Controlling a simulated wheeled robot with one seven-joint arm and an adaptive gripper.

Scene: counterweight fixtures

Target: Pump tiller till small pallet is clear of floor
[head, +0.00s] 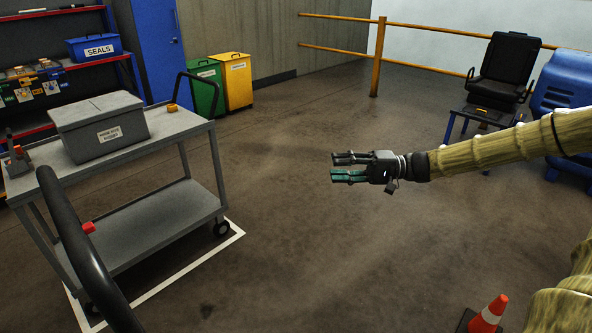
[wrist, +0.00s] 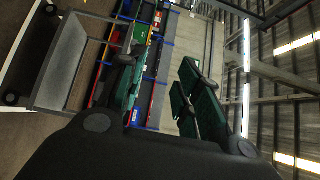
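I see no small pallet in either view. My gripper (head: 350,167) is at mid-picture above bare floor, well to the right of the bar and apart from it. Its fingers are spread with nothing between them. In the wrist view the green-padded fingers of my gripper (wrist: 162,92) also stand apart.
A grey two-shelf cart (head: 150,215) with a lidded grey box (head: 98,125) stands behind the bar, inside white floor lines. An orange cone (head: 488,316) is at the bottom right. A black chair (head: 502,72) stands far right. The middle floor is clear.

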